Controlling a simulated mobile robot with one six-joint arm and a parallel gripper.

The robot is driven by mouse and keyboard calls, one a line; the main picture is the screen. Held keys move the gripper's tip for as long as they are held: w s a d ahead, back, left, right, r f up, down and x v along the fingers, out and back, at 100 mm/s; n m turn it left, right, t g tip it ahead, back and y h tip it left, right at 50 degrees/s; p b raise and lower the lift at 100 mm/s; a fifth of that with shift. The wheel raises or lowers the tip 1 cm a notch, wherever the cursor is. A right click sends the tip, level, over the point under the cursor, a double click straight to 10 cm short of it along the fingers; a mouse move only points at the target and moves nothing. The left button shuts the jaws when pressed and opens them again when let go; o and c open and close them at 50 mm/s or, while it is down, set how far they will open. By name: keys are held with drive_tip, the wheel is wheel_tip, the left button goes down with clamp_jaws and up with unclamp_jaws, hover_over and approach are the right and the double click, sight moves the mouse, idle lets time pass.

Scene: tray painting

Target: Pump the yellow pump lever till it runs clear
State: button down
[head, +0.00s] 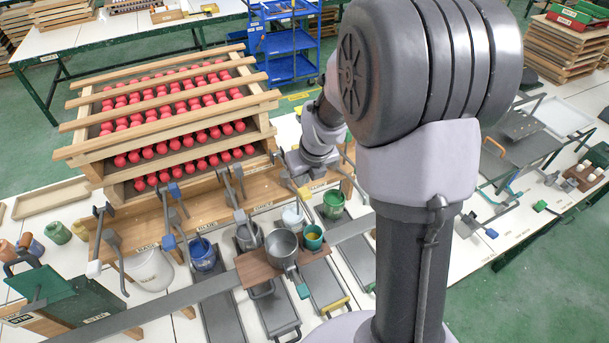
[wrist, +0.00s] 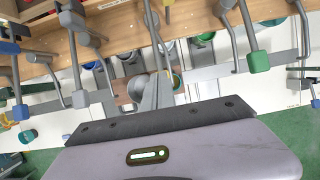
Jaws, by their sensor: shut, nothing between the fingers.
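The yellow pump lever (head: 304,192) hangs from the wooden rack, among several levers with blue, grey and white ends. In the wrist view its yellow end (wrist: 167,12) shows at the top, just beyond my fingers. My gripper (head: 299,166) is right beside the lever in the head view. In the wrist view my gripper (wrist: 157,92) is shut and empty. I cannot tell whether it touches the lever. A teal cup (head: 313,231) with yellow inside and a metal pot (head: 282,248) stand on a brown board below. The lever's outlet is not clear to see.
Blue-ended levers (head: 174,190) and grey levers crowd the left. A rack of red balls (head: 182,112) stands behind. My arm hides the middle right.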

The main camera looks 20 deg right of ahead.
drive_tip(key=shift+f+b, duration=4.35)
drive_tip(key=shift+f, duration=1)
wheel_tip(320, 180, up, 11)
drive_tip(key=p, duration=1)
drive_tip(key=shift+r+p, duration=0.1)
drive_tip(key=shift+p, duration=0.2)
drive_tip(key=shift+f, duration=0.25)
